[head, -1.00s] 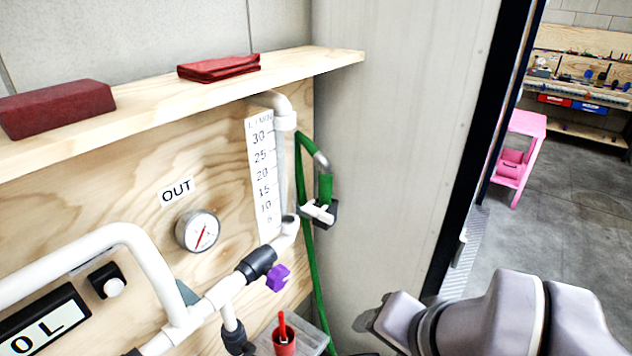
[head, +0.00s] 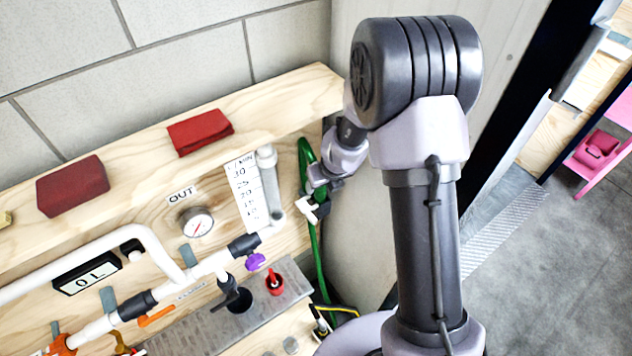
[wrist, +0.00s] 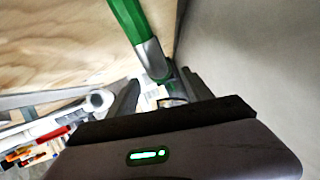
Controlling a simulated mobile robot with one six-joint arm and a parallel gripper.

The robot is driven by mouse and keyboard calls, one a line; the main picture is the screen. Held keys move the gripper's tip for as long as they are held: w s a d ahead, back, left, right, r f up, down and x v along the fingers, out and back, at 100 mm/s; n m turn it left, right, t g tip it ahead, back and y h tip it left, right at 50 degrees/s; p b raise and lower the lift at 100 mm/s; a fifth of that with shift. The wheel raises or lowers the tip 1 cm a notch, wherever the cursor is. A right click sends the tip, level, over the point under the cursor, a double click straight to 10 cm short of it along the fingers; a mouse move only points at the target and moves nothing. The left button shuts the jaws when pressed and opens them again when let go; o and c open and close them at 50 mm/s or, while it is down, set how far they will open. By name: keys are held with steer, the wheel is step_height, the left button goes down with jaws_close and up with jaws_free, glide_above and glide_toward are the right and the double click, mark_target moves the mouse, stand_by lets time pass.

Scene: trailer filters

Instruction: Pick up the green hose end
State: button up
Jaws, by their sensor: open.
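The green hose (head: 305,153) hangs in a loop at the right end of the plywood panel, and its long run drops below. In the wrist view, the green hose end (wrist: 129,20) has a grey metal fitting (wrist: 152,60) that reaches down toward the gap between my fingers. My gripper (wrist: 163,88) is open, with one dark finger on each side of the fitting's lower end; I cannot tell whether they touch it. In the head view my gripper (head: 322,182) is at the hose, just above the white and black holder (head: 316,210), and partly hides the hose end.
A plywood shelf (head: 110,138) with a red block (head: 72,186) and a folded red cloth (head: 200,132) runs above the panel. White pipes (head: 150,240), a gauge (head: 196,222) and a flow scale (head: 243,188) are left of the gripper. A grey wall (wrist: 255,50) is close on the right.

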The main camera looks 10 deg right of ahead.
mark_target(320, 193)
steer(key=b+x, duration=0.1)
steer(key=x, duration=0.4)
steer(key=shift+w, duration=0.15)
steer(key=shift+r, duration=0.2)
steer(key=shift+c, duration=0.7)
jaws_close()
steer(key=shift+r, duration=0.1)
